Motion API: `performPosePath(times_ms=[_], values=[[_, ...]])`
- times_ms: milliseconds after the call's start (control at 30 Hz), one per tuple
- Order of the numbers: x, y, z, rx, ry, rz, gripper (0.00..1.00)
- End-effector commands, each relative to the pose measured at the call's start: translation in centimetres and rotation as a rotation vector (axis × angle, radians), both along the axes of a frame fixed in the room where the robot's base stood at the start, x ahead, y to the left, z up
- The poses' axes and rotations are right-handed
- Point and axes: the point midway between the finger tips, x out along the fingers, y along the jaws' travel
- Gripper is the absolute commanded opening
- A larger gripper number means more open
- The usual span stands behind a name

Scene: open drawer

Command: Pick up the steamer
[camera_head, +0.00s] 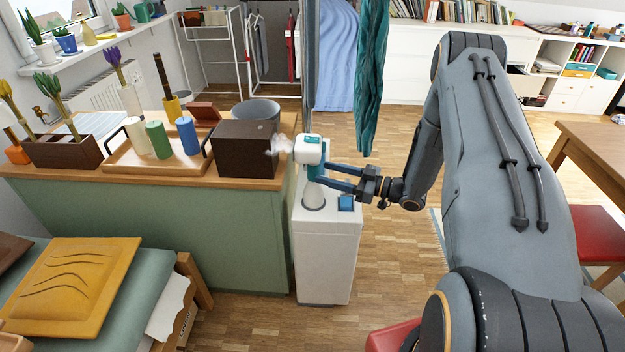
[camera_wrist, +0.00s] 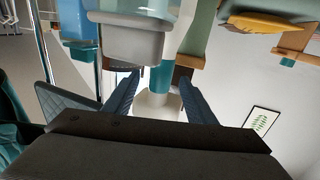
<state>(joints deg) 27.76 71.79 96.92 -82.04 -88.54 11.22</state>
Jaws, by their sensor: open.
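The steamer (camera_head: 308,150) has a white and teal head. It stands upright in a pale cone-shaped holder (camera_head: 313,202) on top of a white cabinet (camera_head: 328,255). A puff of white steam comes from its left side. My gripper (camera_head: 318,182) reaches in from the right at the height of the steamer's lower part, just above the holder. In the wrist view, the two blue fingers (camera_wrist: 159,78) are apart, one on each side of the teal handle (camera_wrist: 161,76). I cannot tell whether either finger touches it. The gripper is open.
A dark brown box (camera_head: 246,147) sits on the green counter's wooden top just left of the steamer. A teal curtain (camera_head: 371,80) hangs behind.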

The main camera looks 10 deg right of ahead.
Motion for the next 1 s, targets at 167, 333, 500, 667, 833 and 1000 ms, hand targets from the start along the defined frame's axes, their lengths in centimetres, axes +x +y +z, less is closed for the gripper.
performPosePath(times_ms=[167, 333, 500, 667, 833, 1000], values=[[0.7, 1.5, 0.0, -0.001, 0.001, 0.006, 0.51], [2.1, 3.4, -0.1, -0.002, 0.000, 0.004, 0.51], [3.2, 4.5, -0.1, -0.001, 0.000, 0.000, 0.51], [3.3, 4.5, -0.2, -0.002, 0.000, -0.002, 0.51], [3.2, 4.5, -0.2, -0.002, 0.000, -0.002, 0.29], [3.2, 4.4, -0.2, -0.002, 0.000, -0.002, 0.00]])
